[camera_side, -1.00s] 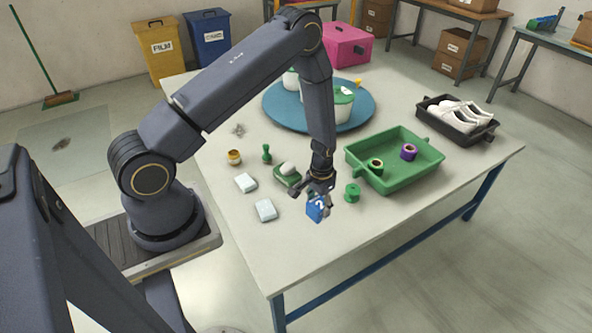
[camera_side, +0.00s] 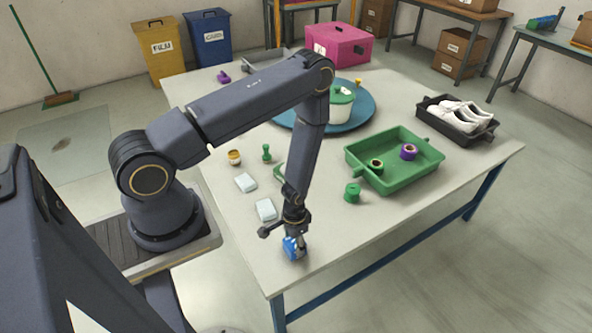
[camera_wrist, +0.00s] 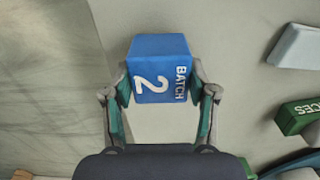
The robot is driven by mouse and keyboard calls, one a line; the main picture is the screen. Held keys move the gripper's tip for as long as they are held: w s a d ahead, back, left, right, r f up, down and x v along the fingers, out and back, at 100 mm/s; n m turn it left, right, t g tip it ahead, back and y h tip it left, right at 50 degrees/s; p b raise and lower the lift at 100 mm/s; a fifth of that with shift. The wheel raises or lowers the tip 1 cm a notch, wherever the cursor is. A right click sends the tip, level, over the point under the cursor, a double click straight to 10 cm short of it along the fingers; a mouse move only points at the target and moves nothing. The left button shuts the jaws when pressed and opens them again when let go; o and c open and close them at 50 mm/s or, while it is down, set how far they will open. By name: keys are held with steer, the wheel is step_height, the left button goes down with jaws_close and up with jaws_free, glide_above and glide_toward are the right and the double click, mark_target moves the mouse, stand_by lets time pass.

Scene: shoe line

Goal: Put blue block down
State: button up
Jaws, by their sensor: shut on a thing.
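The blue block (camera_side: 293,248) is held between the fingers of my gripper (camera_side: 296,234), near the front left part of the table. In the wrist view the blue block (camera_wrist: 159,68) has white lettering, "BATCH" and "2", and a finger of my gripper (camera_wrist: 160,92) presses on each side of it. My gripper is shut on it. I cannot tell from these views whether the block's underside touches the table (camera_side: 345,225).
White pieces (camera_side: 266,210) lie just behind the block. A green spool (camera_side: 352,192) and a green tray (camera_side: 400,180) with two rolls stand to the right. A blue turntable (camera_side: 365,112) is further back.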

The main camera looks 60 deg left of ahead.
steer(key=shift+f, duration=0.8)
steer(key=shift+f, duration=0.2)
steer(key=o, duration=1.3)
steer(key=shift+c, duration=0.2)
steer(key=shift+r, duration=0.15)
